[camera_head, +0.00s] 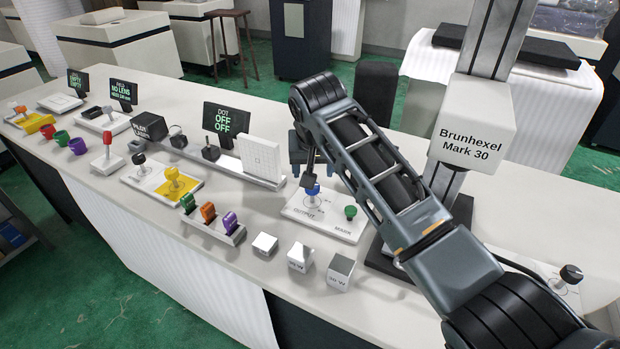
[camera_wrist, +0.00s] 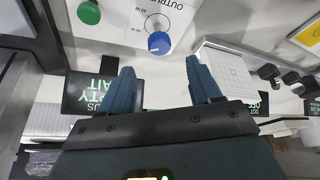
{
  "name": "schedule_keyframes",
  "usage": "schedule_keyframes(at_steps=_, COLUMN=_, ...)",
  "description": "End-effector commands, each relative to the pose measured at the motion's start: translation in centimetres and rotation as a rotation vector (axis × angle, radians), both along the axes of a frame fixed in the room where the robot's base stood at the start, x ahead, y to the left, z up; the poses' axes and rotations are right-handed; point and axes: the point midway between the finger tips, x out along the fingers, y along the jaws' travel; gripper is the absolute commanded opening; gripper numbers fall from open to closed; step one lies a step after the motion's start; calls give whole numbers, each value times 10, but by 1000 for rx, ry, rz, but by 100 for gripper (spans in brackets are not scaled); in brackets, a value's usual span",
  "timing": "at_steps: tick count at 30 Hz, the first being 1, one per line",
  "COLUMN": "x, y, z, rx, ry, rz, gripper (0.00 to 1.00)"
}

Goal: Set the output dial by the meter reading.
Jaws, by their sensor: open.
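The output dial plate (camera_head: 333,225) is a white panel lettered OUTPUT and MARK. Its blue dial knob (camera_head: 312,190) also shows in the wrist view (camera_wrist: 159,43), beside a thin drawn circle; its exact setting is too small to read. A green button (camera_head: 350,212) stands by the word MARK and shows in the wrist view (camera_wrist: 89,12). My gripper (camera_wrist: 160,76) is open and empty, its two blue fingers apart, with the blue knob ahead of the gap and untouched. In the head view it hangs by the knob, partly hidden by my arm. No numeric meter reading is legible.
A screen (camera_head: 226,118) reads DOT, OFF, OFF; another (camera_head: 121,90) reads NO LENS. A dark screen (camera_wrist: 92,92) in the wrist view reads EMPTY, WAIT. A white gridded panel (camera_head: 260,158) stands left of the dial. The Brunhexel Mark 30 column (camera_head: 473,140) rises at right.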

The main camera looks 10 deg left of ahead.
Motion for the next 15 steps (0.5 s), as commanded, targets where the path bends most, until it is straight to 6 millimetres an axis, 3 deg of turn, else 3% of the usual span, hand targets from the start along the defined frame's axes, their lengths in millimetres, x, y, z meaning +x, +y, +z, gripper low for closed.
schedule_keyframes(at_steps=5, x=4, y=0, z=-9, rx=-9, ry=10, rz=-4, gripper=63)
schedule_keyframes(at_steps=15, x=22, y=3, z=-53, rx=-8, ry=8, rz=-3, gripper=63)
